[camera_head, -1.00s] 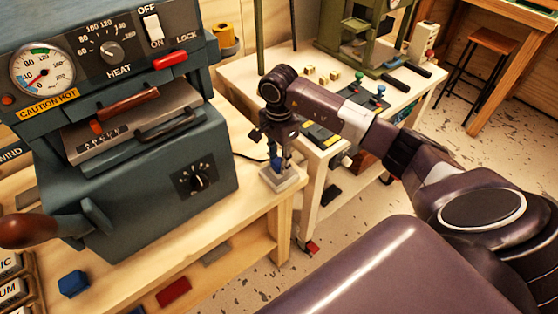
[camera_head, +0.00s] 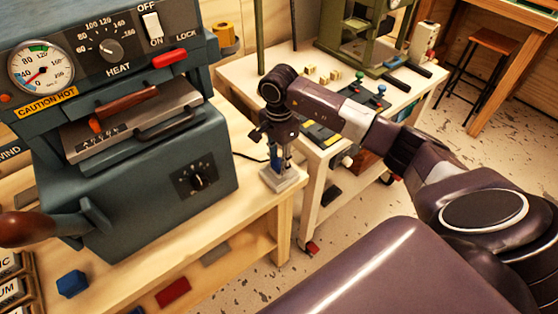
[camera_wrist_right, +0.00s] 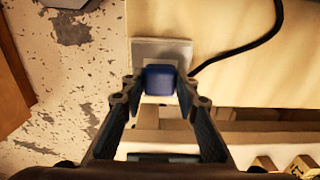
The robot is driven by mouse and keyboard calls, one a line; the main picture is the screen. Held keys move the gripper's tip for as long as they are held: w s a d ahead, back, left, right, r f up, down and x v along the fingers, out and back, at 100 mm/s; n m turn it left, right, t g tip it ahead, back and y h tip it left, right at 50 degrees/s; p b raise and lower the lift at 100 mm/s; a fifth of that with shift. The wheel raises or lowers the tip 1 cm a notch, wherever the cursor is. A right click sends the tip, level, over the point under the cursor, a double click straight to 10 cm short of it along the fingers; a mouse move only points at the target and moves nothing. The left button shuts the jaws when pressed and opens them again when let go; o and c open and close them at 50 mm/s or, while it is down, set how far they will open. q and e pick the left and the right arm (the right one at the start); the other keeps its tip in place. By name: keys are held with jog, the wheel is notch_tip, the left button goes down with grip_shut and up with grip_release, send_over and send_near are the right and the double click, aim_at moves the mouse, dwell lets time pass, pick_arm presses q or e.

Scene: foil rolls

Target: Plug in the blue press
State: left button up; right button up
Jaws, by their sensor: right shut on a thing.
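The blue-grey press (camera_head: 150,185) stands on the wooden bench at the left, with a gauge, a heat dial and an ON/OFF switch. A pale grey socket block (camera_head: 280,181) sits at the bench's right corner. My right gripper (camera_head: 279,163) points down over it. In the right wrist view, its two fingertips (camera_wrist_right: 160,88) are shut on a dark blue plug (camera_wrist_right: 159,79). The plug is over the grey block (camera_wrist_right: 160,47); how deep it sits cannot be told. A black cord (camera_wrist_right: 245,48) curves away on the bench. My left gripper is not in view.
A pale table (camera_head: 312,175) with a green press (camera_head: 365,40) and small parts stands behind my right arm. A blue block (camera_head: 73,284) and a red block (camera_head: 173,292) lie at the bench's front. Speckled floor is at the right.

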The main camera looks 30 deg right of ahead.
jog(key=shift+f+b, duration=0.4)
jog(key=shift+f, duration=0.05)
jog(key=o, duration=1.2)
jog(key=shift+c, duration=0.2)
jog(key=shift+r, duration=0.1)
notch_tip(320, 180, up, 12)
